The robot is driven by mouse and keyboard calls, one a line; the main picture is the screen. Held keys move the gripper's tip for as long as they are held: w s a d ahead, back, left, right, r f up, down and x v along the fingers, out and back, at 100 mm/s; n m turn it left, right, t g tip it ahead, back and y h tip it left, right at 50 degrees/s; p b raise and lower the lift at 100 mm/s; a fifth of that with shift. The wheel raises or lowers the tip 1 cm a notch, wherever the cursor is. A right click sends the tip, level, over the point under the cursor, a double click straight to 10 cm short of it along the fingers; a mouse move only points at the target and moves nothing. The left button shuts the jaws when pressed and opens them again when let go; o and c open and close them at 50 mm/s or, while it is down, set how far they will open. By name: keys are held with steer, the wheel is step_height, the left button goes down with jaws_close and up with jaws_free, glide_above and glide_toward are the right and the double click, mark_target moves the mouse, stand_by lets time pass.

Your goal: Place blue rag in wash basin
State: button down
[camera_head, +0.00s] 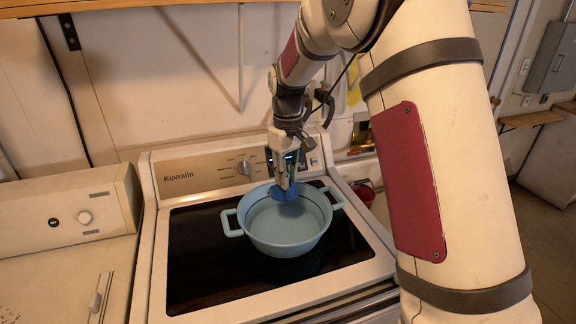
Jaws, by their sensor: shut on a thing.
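The wash basin (262,243) is a light blue round tub with two side handles. It stands on the black top of the white Kuvralin machine. My gripper (285,186) points down over the far side of the basin. It is shut on the blue rag (288,193), a small dark blue bunch at the fingertips. The rag shows against the basin's far inner wall, at about rim height. I cannot tell whether it touches the basin. The fingers partly hide the rag.
A second white machine (75,215) stands at the left. The control panel (215,172) rises behind the basin. My arm covers much of the right side. Black top is bare around the basin.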

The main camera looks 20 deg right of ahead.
mark_target(287, 195)
steer(key=shift+f+b, duration=0.3)
steer(key=shift+f, duration=3.05)
steer(key=c, duration=1.4)
jaws_free()
steer(key=shift+o, duration=0.2)
steer(key=shift+r+p, duration=0.35)
steer(key=shift+r, duration=3.2)
